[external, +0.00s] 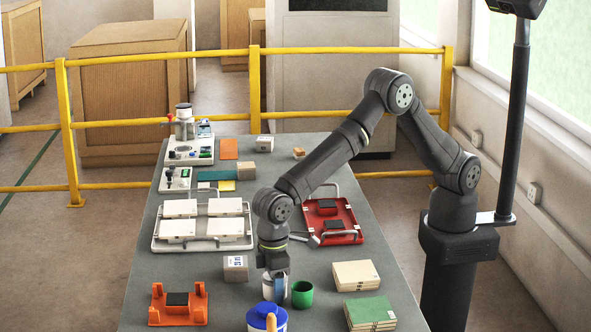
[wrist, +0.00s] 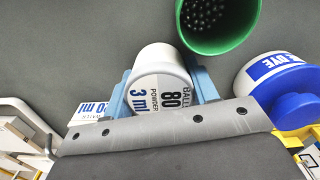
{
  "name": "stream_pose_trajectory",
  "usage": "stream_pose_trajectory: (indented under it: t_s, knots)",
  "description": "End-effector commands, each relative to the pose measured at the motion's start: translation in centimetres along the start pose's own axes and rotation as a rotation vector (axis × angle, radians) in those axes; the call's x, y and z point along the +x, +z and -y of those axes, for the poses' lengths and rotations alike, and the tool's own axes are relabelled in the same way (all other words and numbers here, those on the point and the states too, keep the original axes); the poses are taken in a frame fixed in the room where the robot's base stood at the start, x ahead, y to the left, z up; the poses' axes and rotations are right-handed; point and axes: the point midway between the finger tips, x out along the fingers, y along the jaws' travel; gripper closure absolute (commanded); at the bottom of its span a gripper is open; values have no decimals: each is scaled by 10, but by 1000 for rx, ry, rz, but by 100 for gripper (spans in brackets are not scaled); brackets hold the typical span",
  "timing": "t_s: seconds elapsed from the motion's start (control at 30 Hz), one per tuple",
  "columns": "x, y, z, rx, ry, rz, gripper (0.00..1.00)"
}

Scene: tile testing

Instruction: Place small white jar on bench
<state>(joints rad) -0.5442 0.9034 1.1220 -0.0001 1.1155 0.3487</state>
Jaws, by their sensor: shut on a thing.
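The small white jar (wrist: 155,62), with "80" and "3 ml" printed on its label, is between the light-blue fingers of my gripper (wrist: 167,82) in the wrist view. My gripper (external: 274,284) is shut on the jar, low over the near part of the grey bench (external: 325,262) in the external view. There the jar is mostly hidden by the fingers. I cannot tell whether its base touches the bench. A green cup (external: 302,294) stands just right of my gripper; in the wrist view the cup (wrist: 215,30) holds dark balls.
A white jar with a blue lid (external: 266,316) stands in front of my gripper. A small box (external: 235,268) is to its left, an orange fixture (external: 178,306) further left. Tile stacks (external: 356,275) are at right. A red tray (external: 345,238) lies behind.

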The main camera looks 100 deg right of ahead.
Motion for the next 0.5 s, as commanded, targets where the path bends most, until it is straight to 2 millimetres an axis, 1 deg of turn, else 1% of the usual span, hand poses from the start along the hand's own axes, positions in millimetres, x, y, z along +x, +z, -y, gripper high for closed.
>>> stream_pose_trajectory:
  t_s: [0.03,0.07,0.13,0.17,0.4,0.5]
  knots:
    - [2,0,0,0,0,1,73]
    - [2,0,0,0,0,1,41]
    - [2,0,0,0,0,1,27]
    - [2,0,0,0,0,1,25]
    - [1,0,0,0,0,0,25]
    - [-4,0,0,0,0,-1,25]
